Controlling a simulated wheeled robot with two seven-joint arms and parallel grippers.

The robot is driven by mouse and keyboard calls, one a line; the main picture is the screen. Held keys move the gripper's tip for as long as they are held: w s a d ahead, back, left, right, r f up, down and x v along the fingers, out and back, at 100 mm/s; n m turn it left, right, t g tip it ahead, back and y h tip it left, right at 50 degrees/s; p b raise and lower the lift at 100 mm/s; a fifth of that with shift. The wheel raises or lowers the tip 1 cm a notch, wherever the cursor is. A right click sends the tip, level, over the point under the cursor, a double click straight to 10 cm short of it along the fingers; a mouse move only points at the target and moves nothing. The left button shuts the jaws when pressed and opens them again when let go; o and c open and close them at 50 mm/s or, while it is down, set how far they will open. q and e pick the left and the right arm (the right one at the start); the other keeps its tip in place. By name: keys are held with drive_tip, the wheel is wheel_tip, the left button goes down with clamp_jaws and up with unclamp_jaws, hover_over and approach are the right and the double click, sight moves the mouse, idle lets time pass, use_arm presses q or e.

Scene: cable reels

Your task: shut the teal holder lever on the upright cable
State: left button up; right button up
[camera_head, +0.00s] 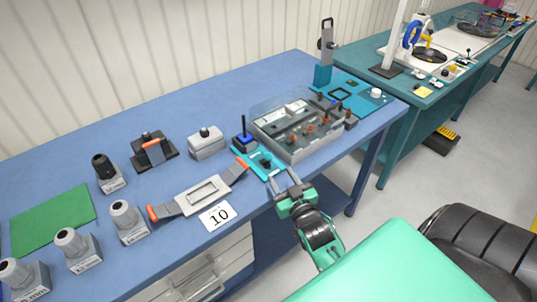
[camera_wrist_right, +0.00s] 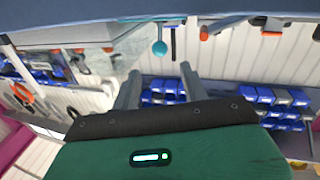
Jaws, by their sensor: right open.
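The teal holder (camera_head: 243,154) lies at the front edge of the blue table, with a dark part on it. Its lever is too small to make out in the head view. In the right wrist view a teal rod with a round knob (camera_wrist_right: 159,47) shows just beyond the fingers; it may be the lever. I cannot make out the upright cable. My right gripper (camera_head: 284,179) is open at the table's front edge, close to the holder's near end. Its two fingers (camera_wrist_right: 160,76) stand apart with nothing between them. My left gripper is not in view.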

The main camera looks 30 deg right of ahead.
sight(270, 159)
drive_tip(key=w, duration=0.3)
drive_tip(key=w+d+p, duration=0.1)
drive_tip(key=w, duration=0.2)
drive_tip(key=w+p, duration=0.1)
drive_tip(key=w, duration=0.3)
drive_tip(key=shift+d, duration=0.4)
drive_tip(key=c, duration=1)
